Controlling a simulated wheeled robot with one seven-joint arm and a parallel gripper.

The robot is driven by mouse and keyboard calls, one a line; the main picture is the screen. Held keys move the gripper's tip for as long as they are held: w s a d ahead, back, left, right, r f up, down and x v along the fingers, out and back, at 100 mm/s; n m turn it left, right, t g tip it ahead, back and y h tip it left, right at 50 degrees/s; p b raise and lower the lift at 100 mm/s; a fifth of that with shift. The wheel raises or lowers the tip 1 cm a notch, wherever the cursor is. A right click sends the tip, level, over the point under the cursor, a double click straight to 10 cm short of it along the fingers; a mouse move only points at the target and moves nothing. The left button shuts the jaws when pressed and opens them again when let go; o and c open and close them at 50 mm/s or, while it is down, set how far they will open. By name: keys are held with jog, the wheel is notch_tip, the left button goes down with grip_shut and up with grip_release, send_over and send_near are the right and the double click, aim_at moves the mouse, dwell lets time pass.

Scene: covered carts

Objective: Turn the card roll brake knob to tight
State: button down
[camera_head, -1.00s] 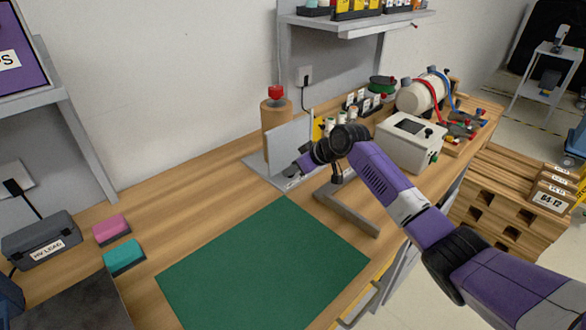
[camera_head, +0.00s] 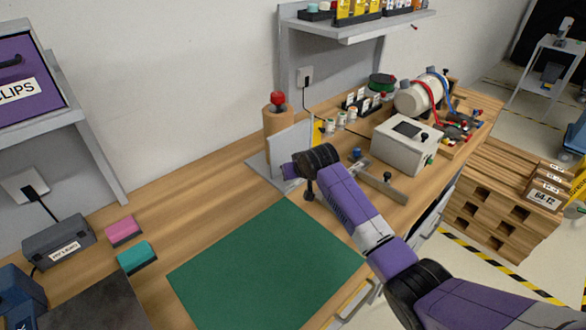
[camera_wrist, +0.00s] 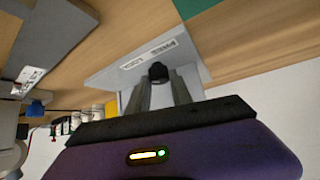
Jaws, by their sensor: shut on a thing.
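The card roll (camera_head: 277,136) stands upright at the back of the bench with a red cap on top. A grey upright plate and base (camera_head: 258,172) stand in front of it. In the wrist view the grey base (camera_wrist: 110,76) carries two white labels, too blurred to read surely. A small black knob (camera_wrist: 158,72) sits on the base beside the labels, between my fingertips. My gripper (camera_wrist: 160,82) is shut on this knob. In the head view my gripper (camera_head: 289,175) reaches down at the plate, and the wrist hides the knob.
A grey metal bar stand (camera_head: 378,187) with a blue knob lies close right of my wrist. A grey meter box (camera_head: 405,150) and small jars (camera_head: 341,121) are behind it. The green mat (camera_head: 262,265) in front is clear. A shelf (camera_head: 360,28) overhangs the back.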

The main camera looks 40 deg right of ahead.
dwell(0.3)
jog(key=c, duration=1.1)
grip_release()
jog(key=shift+c, duration=0.2)
jog(key=v, duration=0.8)
jog(key=shift+w, duration=0.15)
